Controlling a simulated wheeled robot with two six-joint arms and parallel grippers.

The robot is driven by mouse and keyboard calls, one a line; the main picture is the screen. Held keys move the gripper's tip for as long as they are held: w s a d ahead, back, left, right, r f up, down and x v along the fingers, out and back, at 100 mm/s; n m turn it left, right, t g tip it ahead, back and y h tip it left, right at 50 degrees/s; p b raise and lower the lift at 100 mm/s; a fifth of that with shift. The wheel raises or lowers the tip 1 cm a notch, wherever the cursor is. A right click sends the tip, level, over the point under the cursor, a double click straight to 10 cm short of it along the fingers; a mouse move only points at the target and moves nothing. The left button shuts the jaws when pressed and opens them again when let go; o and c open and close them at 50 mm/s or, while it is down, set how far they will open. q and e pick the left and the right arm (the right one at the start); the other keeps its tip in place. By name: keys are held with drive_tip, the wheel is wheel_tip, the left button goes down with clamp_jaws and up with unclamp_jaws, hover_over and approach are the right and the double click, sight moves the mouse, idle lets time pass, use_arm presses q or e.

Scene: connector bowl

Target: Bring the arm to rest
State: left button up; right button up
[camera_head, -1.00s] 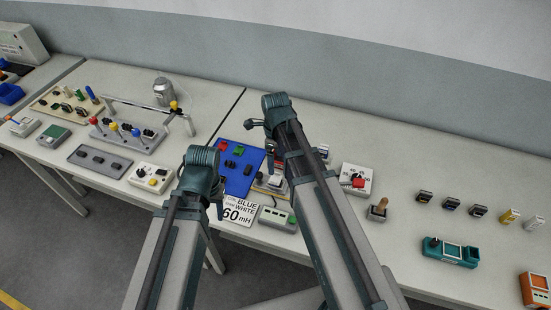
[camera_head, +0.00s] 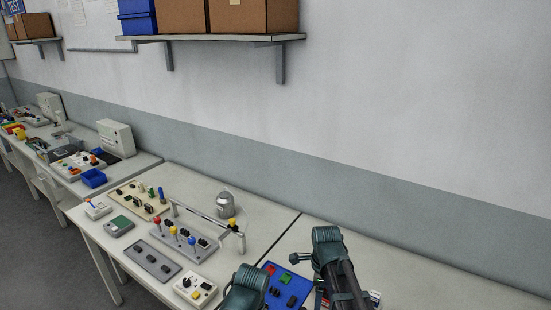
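My two arms show at the bottom of the head view. My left arm ends in a dark green wrist joint at the bottom middle, and its gripper is hidden or below the frame. My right arm stands a little to the right, over the table by the blue board (camera_head: 287,287). A small dark part sticks out on the left of its top joint, but its fingertips cannot be made out. I see nothing held by either arm.
A grey panel with coloured knobs (camera_head: 186,247), a metal canister (camera_head: 225,205) and a white box with knobs (camera_head: 195,291) stand on the white table (camera_head: 425,283). A wall shelf (camera_head: 222,38) carries cardboard boxes. The table's right part looks clear.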

use_arm(q)
wheel_tip(320, 180, down, 6)
drive_tip(key=b, duration=0.6)
drive_tip(key=shift+f, duration=0.25)
use_arm(e)
drive_tip(key=s+a+f+n, duration=0.3)
drive_tip(key=s+n, duration=0.3)
drive_tip(key=n, duration=0.6)
drive_tip(key=s+a+f+n+h, duration=0.1)
drive_tip(key=s+a+f+n, duration=0.2)
drive_tip(key=n, duration=1)
drive_tip(key=s+a, duration=0.3)
drive_tip(key=shift+s+f, duration=0.2)
drive_tip(key=shift+s, duration=0.2)
drive_tip(key=shift+d, duration=0.1)
